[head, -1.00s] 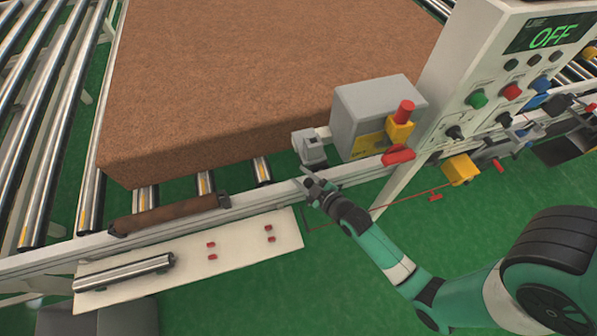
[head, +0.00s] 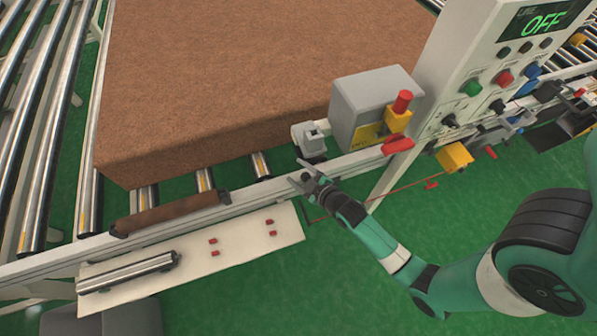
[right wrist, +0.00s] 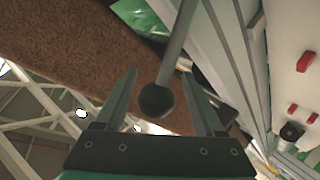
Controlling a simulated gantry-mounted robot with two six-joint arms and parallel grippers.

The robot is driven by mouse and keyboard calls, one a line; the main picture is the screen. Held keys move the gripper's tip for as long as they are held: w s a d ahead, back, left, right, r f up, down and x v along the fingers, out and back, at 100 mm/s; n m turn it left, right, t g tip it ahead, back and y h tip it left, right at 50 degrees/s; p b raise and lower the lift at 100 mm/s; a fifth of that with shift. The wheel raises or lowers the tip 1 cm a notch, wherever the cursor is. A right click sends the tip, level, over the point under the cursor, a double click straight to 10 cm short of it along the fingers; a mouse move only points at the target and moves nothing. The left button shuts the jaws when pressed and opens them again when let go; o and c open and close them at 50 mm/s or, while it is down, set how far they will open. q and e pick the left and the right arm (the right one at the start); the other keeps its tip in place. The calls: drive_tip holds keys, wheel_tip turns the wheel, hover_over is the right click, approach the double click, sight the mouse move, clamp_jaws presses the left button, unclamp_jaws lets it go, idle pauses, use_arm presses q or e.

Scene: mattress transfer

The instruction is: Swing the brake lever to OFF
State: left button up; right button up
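In the right wrist view, a lever shows as a grey rod (right wrist: 178,45) ending in a dark ball knob (right wrist: 156,101). The knob lies between the two spread fingers of my right gripper (right wrist: 158,76), with visible gaps on both sides. In the head view, my right gripper (head: 307,181) is at the front rail, just below a small grey bracket block (head: 309,141). The lever is too small or hidden to make out clearly there. No ON or OFF marks for the lever are legible. My left gripper is not in view.
A large brown mattress (head: 225,75) lies on the rollers behind the rail. A grey box (head: 370,100) with a red button (head: 402,101) and a red handle (head: 398,145) stand right of the gripper. The control panel's display (head: 544,25) reads OFF. Green floor lies in front.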

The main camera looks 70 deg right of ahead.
drive_tip(key=shift+s+r, duration=0.1)
drive_tip(key=p+v, duration=0.3)
drive_tip(key=v, duration=0.8)
drive_tip(key=shift+s, duration=0.2)
drive_tip(key=shift+a, duration=0.15)
drive_tip(key=shift+r, duration=0.1)
